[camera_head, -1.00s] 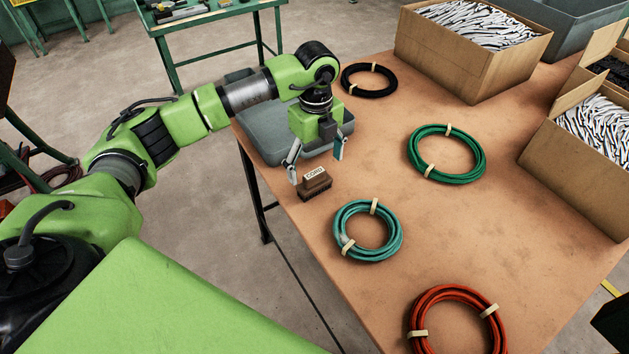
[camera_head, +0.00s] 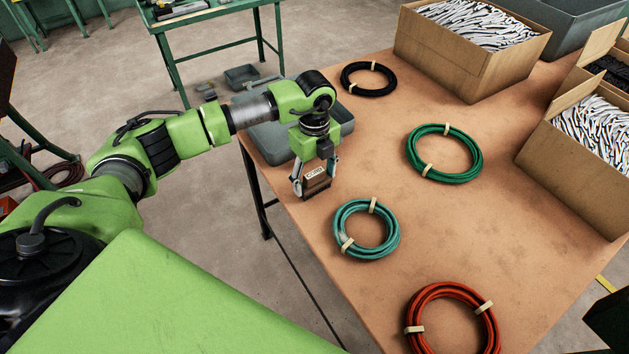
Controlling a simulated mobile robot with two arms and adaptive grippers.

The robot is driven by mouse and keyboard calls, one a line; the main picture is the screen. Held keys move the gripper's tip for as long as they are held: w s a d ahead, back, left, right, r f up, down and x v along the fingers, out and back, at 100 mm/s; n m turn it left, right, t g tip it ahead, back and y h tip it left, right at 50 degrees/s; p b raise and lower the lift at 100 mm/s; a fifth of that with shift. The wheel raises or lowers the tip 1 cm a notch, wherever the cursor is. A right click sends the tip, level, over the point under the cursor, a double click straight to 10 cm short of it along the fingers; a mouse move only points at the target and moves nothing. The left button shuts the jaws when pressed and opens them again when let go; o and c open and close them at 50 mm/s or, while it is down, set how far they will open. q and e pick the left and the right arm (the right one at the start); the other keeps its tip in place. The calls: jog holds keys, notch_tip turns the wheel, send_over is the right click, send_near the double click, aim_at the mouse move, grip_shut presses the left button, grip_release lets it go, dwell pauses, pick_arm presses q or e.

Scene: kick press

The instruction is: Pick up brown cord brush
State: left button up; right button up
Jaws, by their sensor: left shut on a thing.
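The brown cord brush (camera_head: 317,184) is a small brown block with a pale label on top, near the left edge of the brown table (camera_head: 430,240). My left gripper (camera_head: 315,178) is above it with one finger on each side, shut on the brush. I cannot tell whether the brush touches the table or is slightly raised. My right gripper is not in view.
A teal cable coil (camera_head: 338,228) lies just in front of the brush. Green (camera_head: 412,150), black (camera_head: 345,78) and red (camera_head: 413,312) coils lie around the table. A grey tray (camera_head: 268,143) is behind my left gripper. Cardboard boxes (camera_head: 455,68) stand at the back right.

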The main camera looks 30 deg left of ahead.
pick_arm(q)
jog(key=shift+r, duration=0.15)
jog(key=shift+r+b, duration=0.6)
jog(key=shift+b, duration=0.1)
jog(key=shift+s+d+r+b, duration=0.8)
jog(key=shift+s+d+r, duration=0.2)
jog(key=shift+s+r, duration=1.05)
jog(key=shift+s+d+r+b, duration=0.95)
jog(key=shift+s+r, duration=0.85)
jog(key=shift+s, duration=0.4)
jog(key=shift+s+d+r+b, duration=0.7)
jog(key=shift+s+d+r, duration=0.35)
jog(key=shift+s+r, duration=1)
jog(key=shift+f, duration=0.15)
jog(key=shift+o, duration=0.9)
